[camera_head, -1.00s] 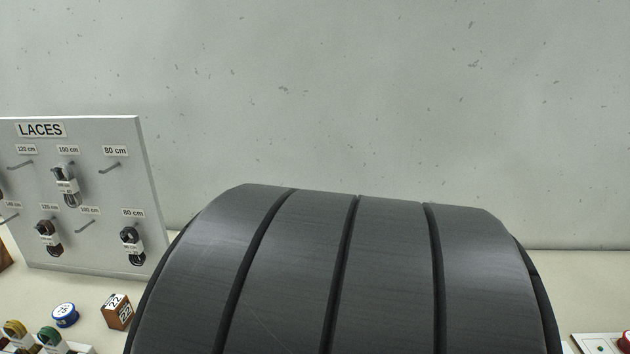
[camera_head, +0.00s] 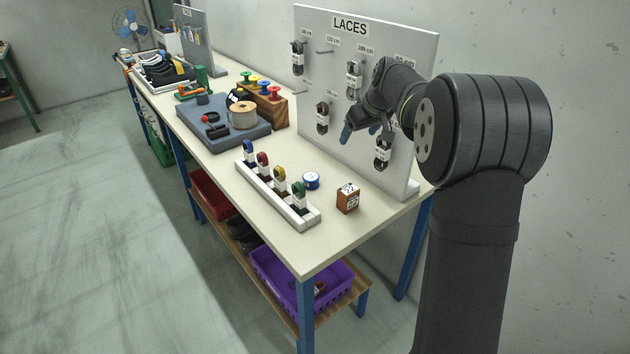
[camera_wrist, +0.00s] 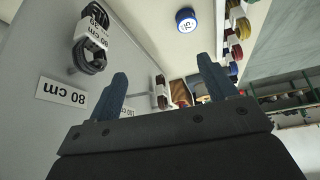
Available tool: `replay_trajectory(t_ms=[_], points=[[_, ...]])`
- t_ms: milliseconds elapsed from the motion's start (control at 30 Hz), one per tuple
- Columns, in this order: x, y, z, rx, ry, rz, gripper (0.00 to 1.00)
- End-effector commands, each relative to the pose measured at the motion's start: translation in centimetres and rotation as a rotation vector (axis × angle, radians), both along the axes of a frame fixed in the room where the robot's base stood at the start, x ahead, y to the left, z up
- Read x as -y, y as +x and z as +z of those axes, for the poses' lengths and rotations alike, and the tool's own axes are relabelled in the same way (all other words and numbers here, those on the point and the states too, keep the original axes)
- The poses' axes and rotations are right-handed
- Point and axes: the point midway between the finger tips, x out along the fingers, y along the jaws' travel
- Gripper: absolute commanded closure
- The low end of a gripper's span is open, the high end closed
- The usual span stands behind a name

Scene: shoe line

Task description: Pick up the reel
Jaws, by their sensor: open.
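The reel, a tan spool with a pale top (camera_head: 243,115), stands on a blue-grey block (camera_head: 213,140) in the middle of the bench in the head view. I cannot make it out clearly in the wrist view. My gripper (camera_head: 356,133) is in front of the lace board, to the right of the reel and well apart from it. In the wrist view my gripper (camera_wrist: 163,84) has its two blue fingers spread, with nothing held between them.
The lace board (camera_head: 310,20) with hanging laces stands close beside my gripper. A wooden block (camera_head: 278,116) with coloured pegs stands behind the reel.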

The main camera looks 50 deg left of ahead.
Motion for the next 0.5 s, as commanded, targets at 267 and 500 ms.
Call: replay_trajectory(t_ms=[267,500], points=[[-9.0,-4.0,-5.5,-0.030,-0.067,0.083,0.23],[-10.8,-4.1,-8.1,-0.041,-0.091,0.056,0.23]])
